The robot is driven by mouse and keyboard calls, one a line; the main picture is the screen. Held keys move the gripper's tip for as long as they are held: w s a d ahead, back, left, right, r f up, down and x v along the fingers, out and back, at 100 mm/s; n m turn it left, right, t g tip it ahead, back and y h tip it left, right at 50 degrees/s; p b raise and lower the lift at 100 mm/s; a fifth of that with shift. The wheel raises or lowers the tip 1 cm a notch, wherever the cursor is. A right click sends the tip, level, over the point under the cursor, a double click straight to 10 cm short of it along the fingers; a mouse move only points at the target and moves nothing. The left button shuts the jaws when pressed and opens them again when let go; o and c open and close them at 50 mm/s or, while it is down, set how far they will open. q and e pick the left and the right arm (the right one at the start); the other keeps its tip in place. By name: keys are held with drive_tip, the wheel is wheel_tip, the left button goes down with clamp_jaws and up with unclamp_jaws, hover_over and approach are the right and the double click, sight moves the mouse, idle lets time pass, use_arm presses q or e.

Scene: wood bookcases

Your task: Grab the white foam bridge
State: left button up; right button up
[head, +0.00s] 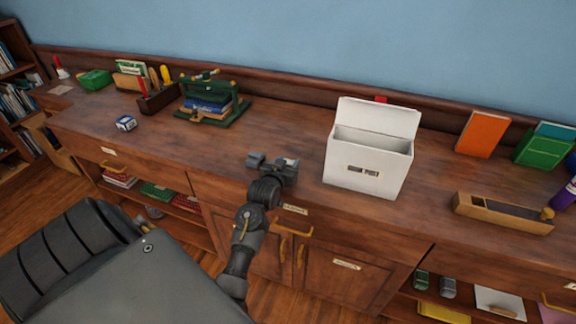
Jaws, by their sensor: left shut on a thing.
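My left gripper (272,162) is over the front part of the wooden counter, just left of a white box. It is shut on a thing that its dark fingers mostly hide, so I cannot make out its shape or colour. I cannot pick out a white foam bridge anywhere in the head view. The white box (365,183) stands on the counter with its lid (378,117) raised at the back and a label on its front. Its inside bottom is hidden. My right gripper is not in view.
The wooden counter (300,130) has free room behind my gripper.

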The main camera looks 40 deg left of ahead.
sight(288, 162)
use_arm(q)
drive_tip(key=shift+r, duration=0.1)
drive_tip(key=shift+r, duration=0.25)
wheel_tip(288, 162, up, 2)
drive_tip(key=shift+r+b, duration=0.2)
drive_tip(key=shift+b, duration=0.1)
drive_tip(key=s+d+r, duration=0.2)
drive_tip(key=s+r, duration=0.3)
drive_tip(key=s, duration=0.1)
drive_tip(key=s+d+r, duration=0.2)
drive_tip(key=s+r, duration=0.3)
drive_tip(key=s, duration=0.2)
drive_tip(key=shift+d, duration=0.4)
